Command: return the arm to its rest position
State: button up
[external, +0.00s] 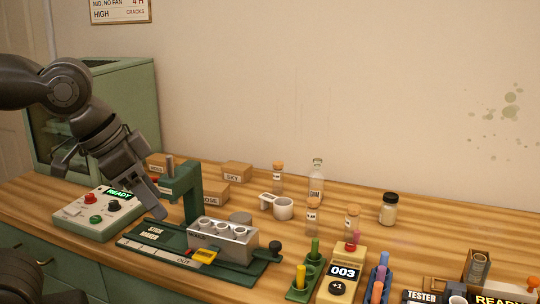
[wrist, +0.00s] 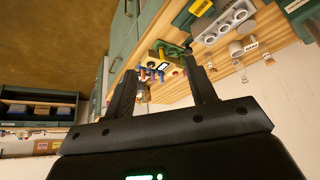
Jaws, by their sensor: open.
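My dark grey arm (external: 90,110) reaches in from the left edge of the external view, bent downward over the left end of the bench.
A metal mould block (external: 222,242) sits on the press base. Small boxes, a white cup (external: 283,208), corked bottles and a dark-capped jar (external: 388,210) stand behind. A counter reading 003 (external: 347,272) and colored stick racks line the front. A green cabinet (external: 130,95) stands behind my arm.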

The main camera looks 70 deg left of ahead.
jog(key=s, duration=0.1)
jog(key=s+f, duration=0.1)
jog(key=shift+s+d+f, duration=0.15)
jog(key=shift+s+f, duration=0.05)
jog(key=shift+s, duration=0.15)
jog(key=shift+o, duration=0.6)
dwell(1.0)
